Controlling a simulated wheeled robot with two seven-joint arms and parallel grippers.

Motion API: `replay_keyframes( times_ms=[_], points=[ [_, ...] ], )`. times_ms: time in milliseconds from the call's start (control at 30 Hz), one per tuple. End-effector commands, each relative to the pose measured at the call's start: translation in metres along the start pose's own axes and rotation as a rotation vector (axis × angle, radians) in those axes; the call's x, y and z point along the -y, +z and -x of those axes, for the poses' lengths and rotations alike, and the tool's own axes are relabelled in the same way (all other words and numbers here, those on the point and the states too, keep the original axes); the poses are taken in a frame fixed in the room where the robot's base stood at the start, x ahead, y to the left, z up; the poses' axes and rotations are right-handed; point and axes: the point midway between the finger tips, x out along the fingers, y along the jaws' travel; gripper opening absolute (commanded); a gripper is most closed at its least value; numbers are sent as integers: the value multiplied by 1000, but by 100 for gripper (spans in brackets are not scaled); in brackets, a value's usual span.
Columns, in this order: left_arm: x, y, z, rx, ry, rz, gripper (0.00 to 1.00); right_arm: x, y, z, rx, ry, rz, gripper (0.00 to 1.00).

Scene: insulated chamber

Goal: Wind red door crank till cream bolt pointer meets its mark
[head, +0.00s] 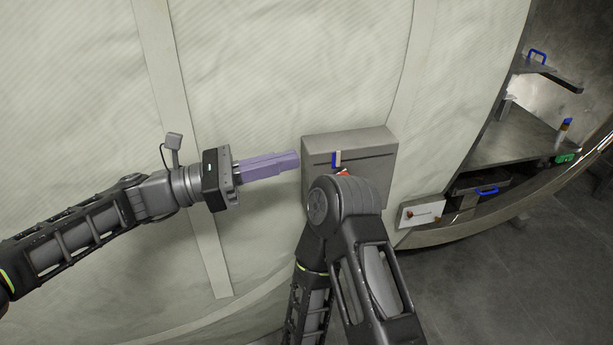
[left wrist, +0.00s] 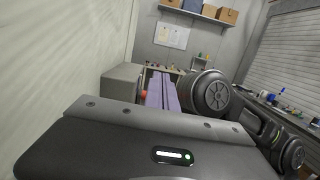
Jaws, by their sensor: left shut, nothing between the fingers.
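A grey box (head: 378,150) is fixed on the pale padded door. On its face a short cream pointer (head: 338,159) stands upright right beside a blue mark (head: 333,161), at a dark horizontal slot. Only a bit of the red crank (head: 343,173) shows below them; my right arm's dark joint hides the rest. A red bit (left wrist: 144,93) also shows beside the box in the left wrist view. My left gripper (head: 297,159) is shut and empty, its lilac fingers level, their tips by the box's left edge. My right gripper is hidden behind its own arm.
A small white panel (head: 421,212) with red knobs sits low right of the box. Beyond the curved metal rim (head: 585,160) are grey shelves (head: 510,140) with blue handles. The padding left of the box is clear; my right arm fills the space before it.

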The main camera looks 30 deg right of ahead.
Motion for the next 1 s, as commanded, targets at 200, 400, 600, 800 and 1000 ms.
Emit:
replay_keyframes(
  times_ms=[200, 400, 600, 800, 1000],
  points=[
    [-1, 13, 15, 0, 1, 0, 0, 0, 0, -4, -1, -2, 2, 44],
    [-1, 14, 16, 0, 1, 1, 0, 0, -1, -3, -1, -2, 2, 44],
    [-2, 7, 16, -16, 9, -7, 0, 0, 0, -3, -1, -2, 2, 34],
    [-12, -78, 24, -207, 83, -122, 0, -1, 0, -3, -1, -2, 2, 17],
    [-1, -254, 82, -646, 97, -409, 0, 0, 0, -3, -1, -2, 2, 1]
  ],
)
